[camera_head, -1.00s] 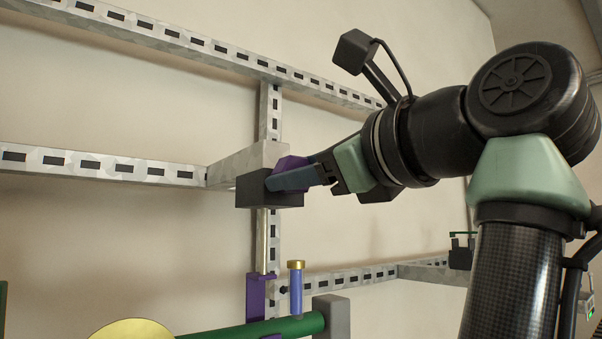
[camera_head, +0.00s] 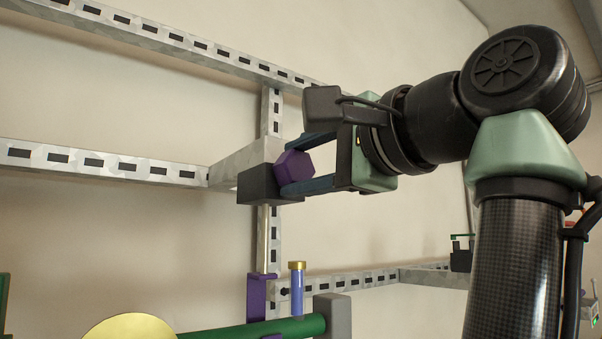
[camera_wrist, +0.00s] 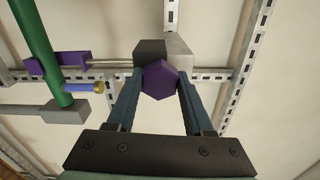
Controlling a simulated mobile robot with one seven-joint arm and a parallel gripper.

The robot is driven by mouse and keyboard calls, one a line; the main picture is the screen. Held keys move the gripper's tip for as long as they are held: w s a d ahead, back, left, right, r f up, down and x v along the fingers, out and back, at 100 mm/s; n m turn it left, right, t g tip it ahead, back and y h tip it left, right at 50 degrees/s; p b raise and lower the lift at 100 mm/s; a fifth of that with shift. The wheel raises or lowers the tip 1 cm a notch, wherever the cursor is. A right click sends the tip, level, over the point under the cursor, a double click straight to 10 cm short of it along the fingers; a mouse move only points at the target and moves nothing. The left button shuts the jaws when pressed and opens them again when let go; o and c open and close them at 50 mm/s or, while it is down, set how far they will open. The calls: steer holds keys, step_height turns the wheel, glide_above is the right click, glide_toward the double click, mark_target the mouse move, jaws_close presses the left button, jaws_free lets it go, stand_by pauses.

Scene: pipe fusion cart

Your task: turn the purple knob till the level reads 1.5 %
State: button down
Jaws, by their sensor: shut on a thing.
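The purple knob (camera_head: 293,168) is a six-sided piece on the front of a dark grey block (camera_head: 258,184). The block is fixed to the wall rail. My gripper (camera_head: 281,165) is shut on the knob, with one blue finger above it and one below. In the wrist view, the knob (camera_wrist: 160,80) sits between the two fingertips (camera_wrist: 160,82), one finger on each side. No level reading shows in these frames.
A metal rod runs down from the block to a purple bracket (camera_head: 257,297). A green pipe (camera_head: 255,331) and a blue pin with a gold cap (camera_head: 297,285) lie below. Slotted rails (camera_head: 100,163) cross the wall.

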steer(key=n, duration=0.6)
steer(key=shift+f+b, duration=0.1)
steer(key=shift+b, duration=0.3)
steer(key=n, duration=0.6)
steer(key=shift+d+n, duration=0.1)
steer(key=shift+n, duration=0.3)
steer(key=n, duration=0.6)
steer(key=shift+w+f, duration=0.1)
steer(key=n, duration=0.6)
steer(key=shift+d+p, duration=0.1)
steer(key=shift+p, duration=0.25)
steer(key=shift+n, duration=0.3)
steer(key=shift+c, duration=1.4)
jaws_free()
